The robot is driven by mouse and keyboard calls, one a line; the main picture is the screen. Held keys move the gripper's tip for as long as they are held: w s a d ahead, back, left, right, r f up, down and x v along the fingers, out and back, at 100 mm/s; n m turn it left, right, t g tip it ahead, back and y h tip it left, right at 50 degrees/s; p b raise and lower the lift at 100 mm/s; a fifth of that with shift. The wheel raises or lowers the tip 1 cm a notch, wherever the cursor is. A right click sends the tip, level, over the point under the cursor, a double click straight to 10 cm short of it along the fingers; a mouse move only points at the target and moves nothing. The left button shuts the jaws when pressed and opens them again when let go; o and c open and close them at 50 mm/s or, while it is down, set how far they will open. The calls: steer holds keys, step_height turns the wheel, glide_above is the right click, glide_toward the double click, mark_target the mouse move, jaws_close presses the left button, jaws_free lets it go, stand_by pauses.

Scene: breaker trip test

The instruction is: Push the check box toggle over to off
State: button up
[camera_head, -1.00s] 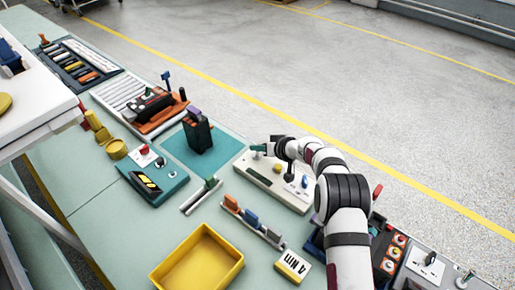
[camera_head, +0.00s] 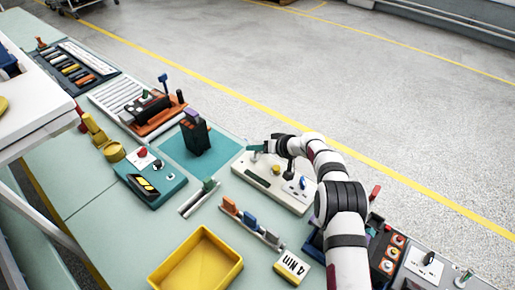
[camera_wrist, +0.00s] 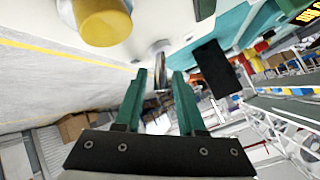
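The cream check box (camera_head: 262,182) stands on the bench with a yellow knob (camera_head: 277,169) and other small controls on top. My gripper (camera_head: 256,148) is at its far left end, with teal fingers low over the top. In the wrist view, the gripper (camera_wrist: 161,85) has its two fingers apart. A thin metal toggle lever (camera_wrist: 159,48) shows between and just beyond the fingertips; I cannot tell if they touch it. The yellow knob (camera_wrist: 103,20) is large at the upper left there. The toggle is hard to make out in the head view.
A dark case on a teal mat (camera_head: 178,150) stands left of the box. A yellow tray (camera_head: 165,278), a "4 Nm" block (camera_head: 291,267) and a rack of coloured handles (camera_head: 250,220) lie in front. A control panel (camera_head: 388,255) is at the lower right.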

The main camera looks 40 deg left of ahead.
steer(key=shift+o, duration=0.2)
steer(key=shift+d, duration=0.1)
steer(key=v, duration=1.5)
steer(key=shift+d+r, duration=0.25)
